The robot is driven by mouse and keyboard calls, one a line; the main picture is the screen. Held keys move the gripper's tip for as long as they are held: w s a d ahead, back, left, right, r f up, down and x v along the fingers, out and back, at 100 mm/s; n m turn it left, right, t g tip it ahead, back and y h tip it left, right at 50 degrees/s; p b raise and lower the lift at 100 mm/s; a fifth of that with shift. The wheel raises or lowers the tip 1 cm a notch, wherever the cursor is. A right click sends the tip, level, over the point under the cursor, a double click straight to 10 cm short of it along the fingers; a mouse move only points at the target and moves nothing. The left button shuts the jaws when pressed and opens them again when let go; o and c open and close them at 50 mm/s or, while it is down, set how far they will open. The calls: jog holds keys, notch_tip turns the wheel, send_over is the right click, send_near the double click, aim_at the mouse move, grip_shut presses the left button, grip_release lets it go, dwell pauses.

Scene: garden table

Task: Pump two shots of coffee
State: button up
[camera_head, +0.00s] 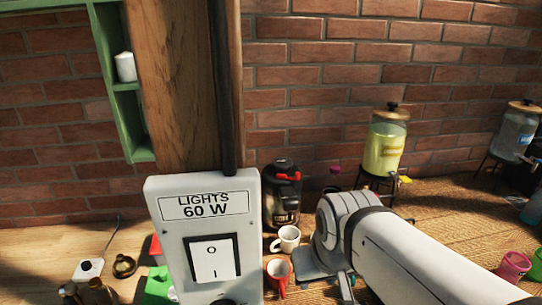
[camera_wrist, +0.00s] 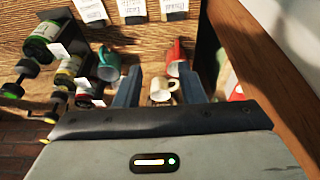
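The black coffee pump pot (camera_head: 284,200) with a red lever on top stands against the brick wall in the head view. A white mug (camera_head: 288,238) stands in front of it, and a red mug (camera_head: 279,272) is nearer to me. My gripper (camera_wrist: 160,73) is open in the wrist view, its two fingers apart. A cream-white mug (camera_wrist: 161,88) shows between the fingers, with no visible contact. A red mug (camera_wrist: 177,62) is just beyond it. In the head view my arm hides part of the table right of the mugs. I cannot make out the pump pot in the wrist view.
A light switch box (camera_head: 212,240) on a post blocks the front left of the head view. A yellow drink dispenser (camera_head: 384,145) and a clear one (camera_head: 514,131) stand on the right. Pink cups (camera_head: 513,265) are at the far right. Bottles (camera_wrist: 45,40) and a teal mug (camera_wrist: 108,64) show in the wrist view.

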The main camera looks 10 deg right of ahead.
aim_at(282, 160)
jog(key=shift+c, duration=0.5)
